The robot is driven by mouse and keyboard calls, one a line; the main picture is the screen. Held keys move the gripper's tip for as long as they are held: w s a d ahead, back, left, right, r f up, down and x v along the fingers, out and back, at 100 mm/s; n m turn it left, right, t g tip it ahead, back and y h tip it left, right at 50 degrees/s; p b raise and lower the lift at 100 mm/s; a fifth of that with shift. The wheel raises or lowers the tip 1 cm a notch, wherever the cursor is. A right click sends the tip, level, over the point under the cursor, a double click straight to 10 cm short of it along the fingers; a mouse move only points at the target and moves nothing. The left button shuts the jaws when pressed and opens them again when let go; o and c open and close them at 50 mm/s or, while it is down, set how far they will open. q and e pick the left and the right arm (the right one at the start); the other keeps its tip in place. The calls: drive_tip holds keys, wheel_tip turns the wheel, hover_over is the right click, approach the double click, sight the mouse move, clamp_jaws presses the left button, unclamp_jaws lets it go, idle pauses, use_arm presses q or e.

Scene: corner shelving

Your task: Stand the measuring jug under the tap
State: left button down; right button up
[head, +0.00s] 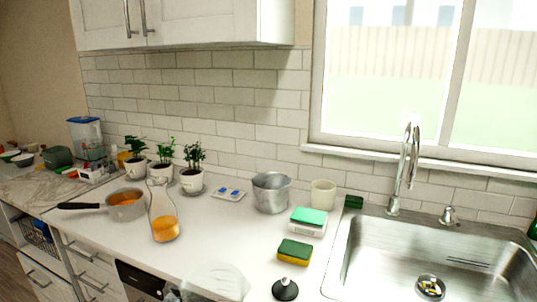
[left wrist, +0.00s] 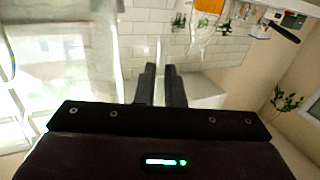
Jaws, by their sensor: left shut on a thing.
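The clear measuring jug (head: 215,282) shows faintly at the bottom edge of the head view, above the front of the counter and cut off by the frame. In the left wrist view a large see-through wall, apparently the jug (left wrist: 92,50), fills the left side. My left gripper (left wrist: 162,85) is shut on a thin clear part between its fingers, apparently the jug's handle. The chrome tap (head: 408,160) rises behind the steel sink (head: 345,255), to the right of and well beyond the jug. My right gripper is in neither view.
A carafe of orange liquid (head: 164,222) and a saucepan (head: 125,206) stand left. A metal bucket (head: 271,193), cream cup (head: 323,194), sponges (head: 308,217) (head: 294,251) and a black knobbed object (head: 285,290) lie between jug and sink. A drain strainer (head: 430,287) sits in the basin.

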use_arm(q)
drive_tip(key=s+f, duration=0.4)
drive_tip(key=s, duration=0.6)
drive_tip(key=shift+d+f, duration=0.2)
drive_tip(key=shift+d, duration=0.1)
